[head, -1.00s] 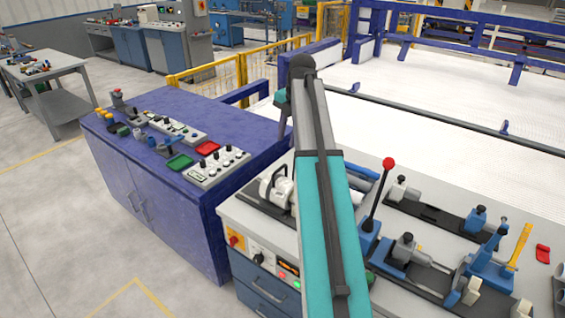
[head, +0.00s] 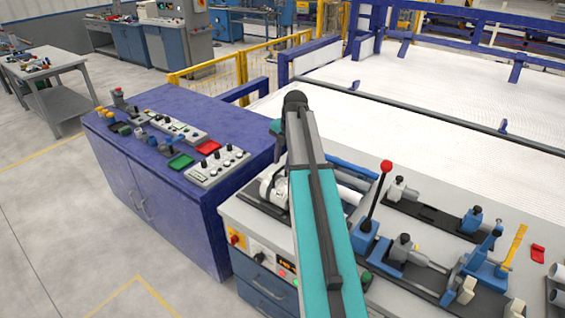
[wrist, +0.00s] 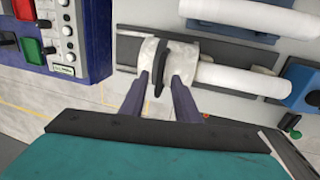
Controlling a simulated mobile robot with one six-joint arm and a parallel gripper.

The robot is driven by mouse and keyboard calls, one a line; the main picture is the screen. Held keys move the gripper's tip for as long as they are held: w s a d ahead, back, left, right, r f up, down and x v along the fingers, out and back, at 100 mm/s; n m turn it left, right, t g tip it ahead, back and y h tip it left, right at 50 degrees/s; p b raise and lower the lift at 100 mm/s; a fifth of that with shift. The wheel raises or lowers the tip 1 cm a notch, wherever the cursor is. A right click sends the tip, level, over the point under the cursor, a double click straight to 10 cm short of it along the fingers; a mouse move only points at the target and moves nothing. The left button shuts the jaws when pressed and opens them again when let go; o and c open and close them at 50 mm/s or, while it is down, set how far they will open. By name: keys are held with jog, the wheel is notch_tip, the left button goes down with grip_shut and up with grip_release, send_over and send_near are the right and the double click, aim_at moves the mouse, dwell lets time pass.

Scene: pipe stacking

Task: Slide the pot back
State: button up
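The pot seems to be the white rounded body with a dark arched handle (wrist: 157,68), at the upper middle of the wrist view on a dark rail. In the head view the white body (head: 272,187) shows left of my arm, partly hidden by it. My gripper (wrist: 160,80) points at it with two dark purple fingers spread apart. The handle lies between the fingertips with gaps on both sides. Whether a fingertip touches the white body I cannot tell. In the head view my arm hides the fingers.
A white pipe (wrist: 240,79) extends right from the pot towards a blue block (wrist: 302,88). Another white pipe (wrist: 250,16) lies beyond. A purple cabinet with control boxes (head: 215,168) stands left. A red-knobbed lever (head: 377,198) and clamp fixtures are right of my arm.

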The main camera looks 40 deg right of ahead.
jog(key=shift+w+f, duration=0.2)
jog(key=shift+f, duration=0.7)
grip_shut()
